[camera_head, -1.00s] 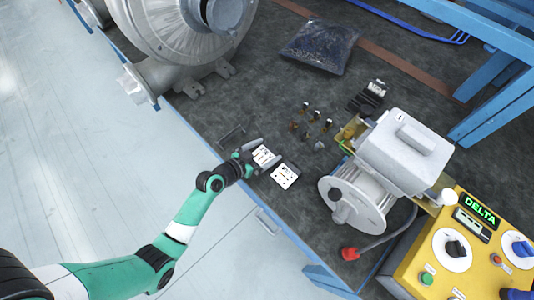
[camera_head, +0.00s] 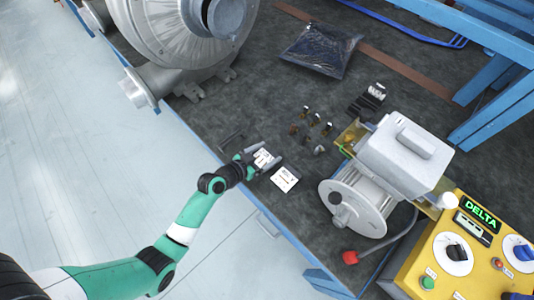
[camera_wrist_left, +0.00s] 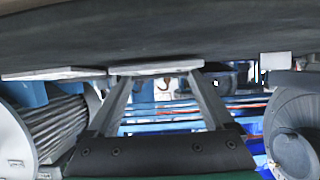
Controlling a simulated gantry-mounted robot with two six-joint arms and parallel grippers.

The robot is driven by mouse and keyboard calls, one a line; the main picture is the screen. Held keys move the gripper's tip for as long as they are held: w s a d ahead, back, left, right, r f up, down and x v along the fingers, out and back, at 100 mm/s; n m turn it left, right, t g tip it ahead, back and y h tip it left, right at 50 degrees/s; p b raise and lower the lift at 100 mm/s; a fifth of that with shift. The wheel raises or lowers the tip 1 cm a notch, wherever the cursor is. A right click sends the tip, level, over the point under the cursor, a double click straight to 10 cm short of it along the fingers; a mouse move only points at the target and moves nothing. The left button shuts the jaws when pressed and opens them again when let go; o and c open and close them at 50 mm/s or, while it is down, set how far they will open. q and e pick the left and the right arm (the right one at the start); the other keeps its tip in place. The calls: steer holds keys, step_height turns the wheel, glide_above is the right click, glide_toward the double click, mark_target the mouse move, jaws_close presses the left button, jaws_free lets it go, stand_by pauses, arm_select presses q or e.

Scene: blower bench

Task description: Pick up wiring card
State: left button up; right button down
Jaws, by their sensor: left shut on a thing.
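Two small white cards with black markings are on the dark bench mat near its front edge. One card (camera_head: 263,158) is between the fingers of my left gripper (camera_head: 264,157), which is shut on it. The other card (camera_head: 284,179) lies just to the right of the gripper, apart from it. In the left wrist view the held card (camera_wrist_left: 155,68) shows edge-on at the tips of my left gripper (camera_wrist_left: 158,76), against the dark mat surface. The other card (camera_wrist_left: 52,74) shows to its left. I cannot tell which card is the wiring card by its print. My right gripper is not in view.
A large metal blower (camera_head: 165,45) stands at the back left. A motor with a winding drum (camera_head: 355,205) and a yellow control box (camera_head: 450,250) stand on the right. Several small fittings (camera_head: 310,122) and a dark bag (camera_head: 318,50) lie behind the cards.

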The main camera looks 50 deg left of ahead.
mark_target(267, 156)
arm_select(q)
step_height(267, 156, up, 3)
steer(key=shift+r+p, duration=0.1)
steer(key=shift+p, duration=0.75)
steer(key=s+d+r+p, duration=0.3)
steer(key=s+r, duration=0.1)
steer(key=s, duration=0.2)
steer(key=s+d+r+p, duration=0.3)
steer(key=s+r+p, duration=0.1)
steer(key=s+r, duration=0.1)
steer(key=shift+v, duration=0.8)
steer(key=shift+f, duration=0.1)
